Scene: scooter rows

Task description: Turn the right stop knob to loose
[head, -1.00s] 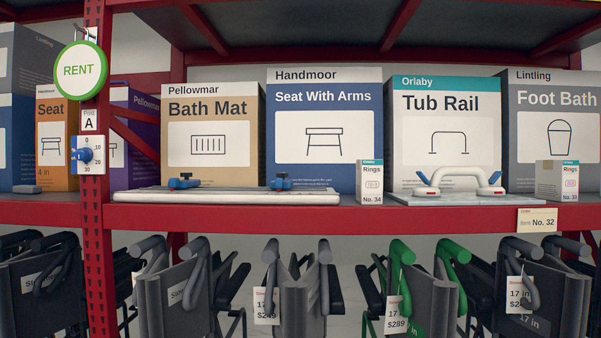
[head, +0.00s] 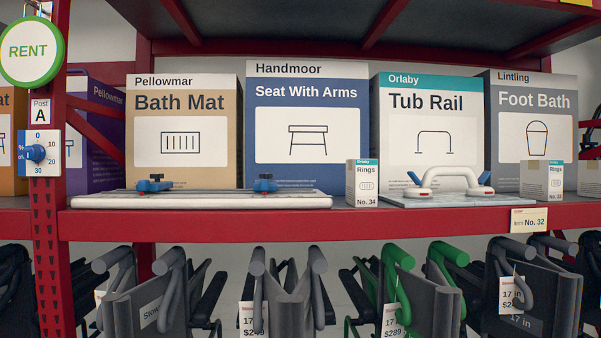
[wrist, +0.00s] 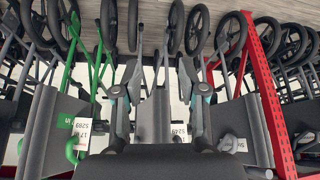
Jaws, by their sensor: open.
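The right stop knob (head: 265,184) is a small blue knob on a dark clamp, on the right part of a long white board lying on the red shelf. A matching left stop knob (head: 154,185) sits further left on the same board (head: 200,201). Which way the right knob is set is too small to tell. My gripper (wrist: 158,68) shows only in the wrist view, with its two fingers spread apart and nothing between them. It points down past folded wheelchairs, away from the board. Neither knob shows in the wrist view.
Tall boxes, including Bath Mat (head: 180,130) and Seat With Arms (head: 306,125), stand behind the board. A small Rings box (head: 362,184) is right of it, then a white rail (head: 448,181). A red post (head: 48,230) with a blue dial (head: 37,153) stands left. Wheelchairs hang below.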

